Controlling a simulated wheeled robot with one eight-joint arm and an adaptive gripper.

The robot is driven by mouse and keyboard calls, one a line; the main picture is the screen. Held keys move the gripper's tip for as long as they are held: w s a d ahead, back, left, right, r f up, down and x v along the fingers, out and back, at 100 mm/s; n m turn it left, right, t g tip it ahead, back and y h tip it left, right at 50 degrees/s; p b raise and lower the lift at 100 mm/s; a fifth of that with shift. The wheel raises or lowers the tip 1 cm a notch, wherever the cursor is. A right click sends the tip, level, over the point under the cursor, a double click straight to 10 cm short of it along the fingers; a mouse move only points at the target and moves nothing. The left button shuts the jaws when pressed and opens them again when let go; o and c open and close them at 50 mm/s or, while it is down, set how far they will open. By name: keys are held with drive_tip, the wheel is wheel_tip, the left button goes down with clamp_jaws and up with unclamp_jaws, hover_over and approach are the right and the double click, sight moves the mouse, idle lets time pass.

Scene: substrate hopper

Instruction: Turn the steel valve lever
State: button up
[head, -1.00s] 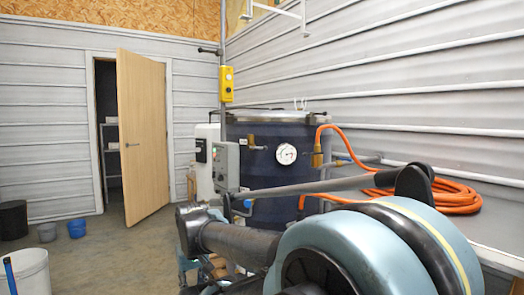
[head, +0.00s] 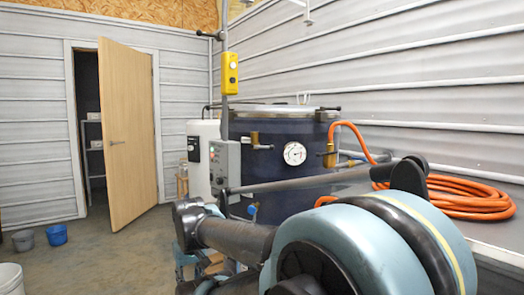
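A dark blue tank (head: 285,185) with a lid stands ahead, past my arm. A brass valve (head: 255,138) sits on its upper front, left of a round white gauge (head: 294,153). A short lever (head: 265,147) seems to stick out to the right from this valve; it is too small to tell its material or exact angle. A second brass fitting (head: 330,156) is at the tank's right side, by the orange hose. My arm fills the lower right and hides the tank's lower part. My gripper cannot be made out.
A grey control box (head: 225,163) and a yellow switch box (head: 230,74) are on a post left of the tank. The orange hose (head: 470,197) lies coiled at right. A wooden door (head: 127,135) stands ajar. Buckets (head: 57,234) stand on otherwise open floor at left.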

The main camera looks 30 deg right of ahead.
drive_tip(key=h, duration=2)
approach(264, 147)
drive_tip(key=shift+m, duration=0.3)
drive_tip(key=x, duration=0.7)
drive_tip(key=w+x, duration=0.1)
drive_tip(key=x, duration=0.2)
drive_tip(key=shift+d+f, duration=0.1)
drive_tip(key=shift+d, duration=0.1)
drive_tip(key=shift+c, duration=0.6)
clamp_jaws()
